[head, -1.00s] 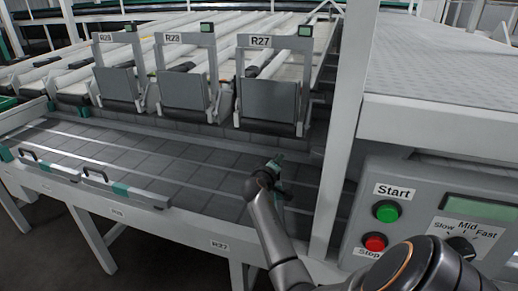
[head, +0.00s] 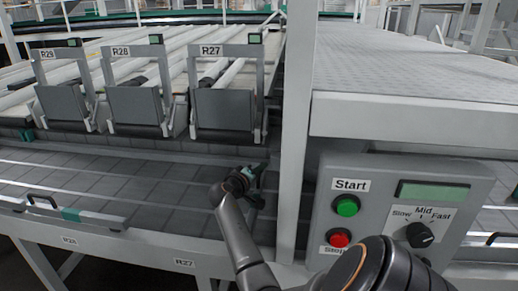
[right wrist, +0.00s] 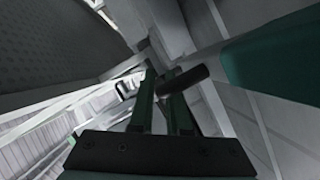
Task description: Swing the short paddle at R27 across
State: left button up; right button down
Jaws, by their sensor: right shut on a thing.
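My right gripper (head: 256,178) is low over the grey slatted belt (head: 165,178), in front of the R27 gate and close to the white post. It also shows in the right wrist view (right wrist: 170,82), its fingers shut on a dark round handle (right wrist: 188,79). A broad green bar (right wrist: 280,55) lies beside that handle; I take these as the short paddle, but its full length and angle are hidden. The R27 sign (head: 211,50) is on a frame above a grey flap (head: 223,110). My left gripper is not in view.
The white post (head: 296,120) stands just right of the gripper. A control box with a green Start button (head: 346,205), red stop button (head: 339,238) and speed knob (head: 420,235) is at the right. A black-handled bar (head: 95,219) lies along the belt's front edge.

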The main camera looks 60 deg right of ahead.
jog(key=shift+s+d+f, duration=0.1)
jog(key=shift+s, duration=0.2)
jog(key=c, duration=1.2)
grip_release()
jog(key=shift+o, duration=0.2)
jog(key=shift+w+a+r+p, duration=0.1)
jog(key=shift+a+r+p, duration=0.2)
jog(key=shift+a, duration=0.2)
pick_arm(q)
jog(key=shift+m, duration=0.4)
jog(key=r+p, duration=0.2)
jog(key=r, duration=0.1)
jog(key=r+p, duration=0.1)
jog(key=p, duration=0.1)
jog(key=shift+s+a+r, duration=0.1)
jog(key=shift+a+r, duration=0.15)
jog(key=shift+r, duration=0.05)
pick_arm(e)
jog(key=v, duration=1.1)
jog(key=shift+a, duration=0.25)
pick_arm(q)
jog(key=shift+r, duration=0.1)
